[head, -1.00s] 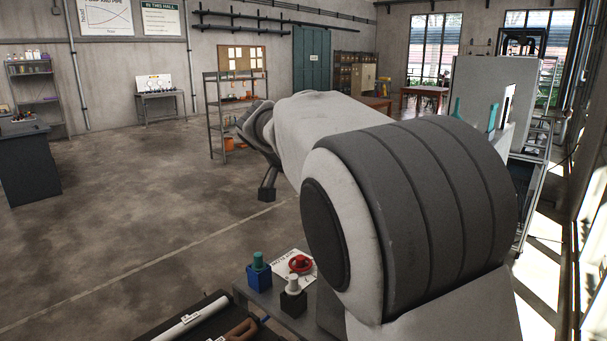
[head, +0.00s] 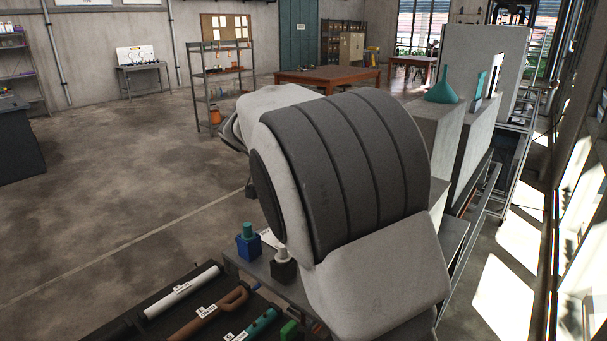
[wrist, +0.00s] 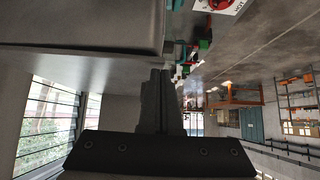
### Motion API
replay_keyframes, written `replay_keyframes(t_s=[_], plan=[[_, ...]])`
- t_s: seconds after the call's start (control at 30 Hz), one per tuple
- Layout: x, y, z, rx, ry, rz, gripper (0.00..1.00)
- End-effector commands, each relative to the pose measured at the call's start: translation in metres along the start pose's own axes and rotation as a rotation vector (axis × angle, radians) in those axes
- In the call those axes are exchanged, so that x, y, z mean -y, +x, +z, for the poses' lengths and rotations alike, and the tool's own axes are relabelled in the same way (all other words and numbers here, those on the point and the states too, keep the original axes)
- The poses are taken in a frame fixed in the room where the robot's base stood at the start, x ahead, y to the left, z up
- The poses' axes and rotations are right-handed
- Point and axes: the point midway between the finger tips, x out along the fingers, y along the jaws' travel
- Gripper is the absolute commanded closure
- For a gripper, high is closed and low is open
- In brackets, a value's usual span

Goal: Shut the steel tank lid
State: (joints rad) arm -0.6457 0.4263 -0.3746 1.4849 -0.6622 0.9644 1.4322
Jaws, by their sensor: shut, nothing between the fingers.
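My gripper (wrist: 160,76) is in the middle of the wrist view, its two dark fingers together with nothing between them. A smooth grey metal surface with a rounded edge (wrist: 75,25) fills the upper left of the wrist view, close beside the fingertips. It may be part of the steel tank or its lid; I cannot tell which. No gap or contact between it and the fingers can be judged. In the head view my own arm covers the middle, and I cannot make out the tank lid or its angle there.
Grey boxes stand right of my arm, one bearing a teal funnel (head: 442,88). A blue block (head: 248,243) and a dark block with a white knob (head: 283,266) stand on a bench in front. Open floor (head: 120,190) lies left.

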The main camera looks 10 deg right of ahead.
Motion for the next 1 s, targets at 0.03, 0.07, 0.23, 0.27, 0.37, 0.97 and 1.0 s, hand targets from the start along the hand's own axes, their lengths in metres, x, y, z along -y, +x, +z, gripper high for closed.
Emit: replay_keyframes(t_s=[0.03, 0.07, 0.23, 0.27, 0.37, 0.97, 1.0], plan=[[0.002, 0.006, 0.006, 0.000, -0.017, 0.016, 1.00], [0.002, 0.008, 0.008, 0.000, -0.025, 0.025, 1.00], [0.002, 0.010, 0.011, 0.002, -0.039, 0.038, 1.00], [0.002, 0.010, 0.011, 0.003, -0.039, 0.038, 1.00], [0.002, 0.011, 0.013, 0.005, -0.040, 0.040, 1.00], [0.006, -0.082, 0.011, -0.001, -0.037, 0.029, 1.00], [0.006, -0.092, 0.010, -0.002, -0.036, 0.028, 1.00]])
